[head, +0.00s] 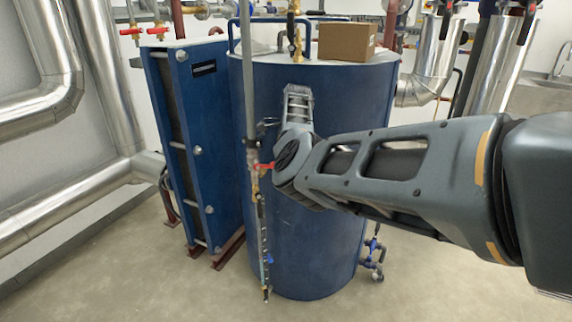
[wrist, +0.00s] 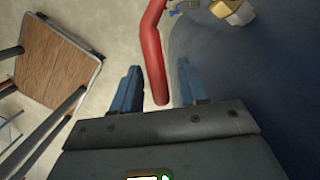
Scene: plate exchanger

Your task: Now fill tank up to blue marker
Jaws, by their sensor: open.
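A large blue tank (head: 315,230) stands in the middle of the head view. A thin upright pipe with a sight tube (head: 262,215) runs down its front left. A small blue piece (head: 268,258), possibly the marker or a valve handle, sits low on this tube. The red valve handle (head: 263,166) is on the pipe beside my arm's end. In the wrist view the red handle (wrist: 155,55) reaches between the blue-tipped fingers of my gripper (wrist: 158,88), which is open around its end. No grip on it shows. The water level cannot be made out.
A blue plate exchanger (head: 205,140) stands left of the tank. A cardboard box (head: 347,42) lies on the tank top. Silver pipes (head: 75,205) line the left wall. A wooden-seated chair or stool (wrist: 55,60) shows in the wrist view. The front floor is clear.

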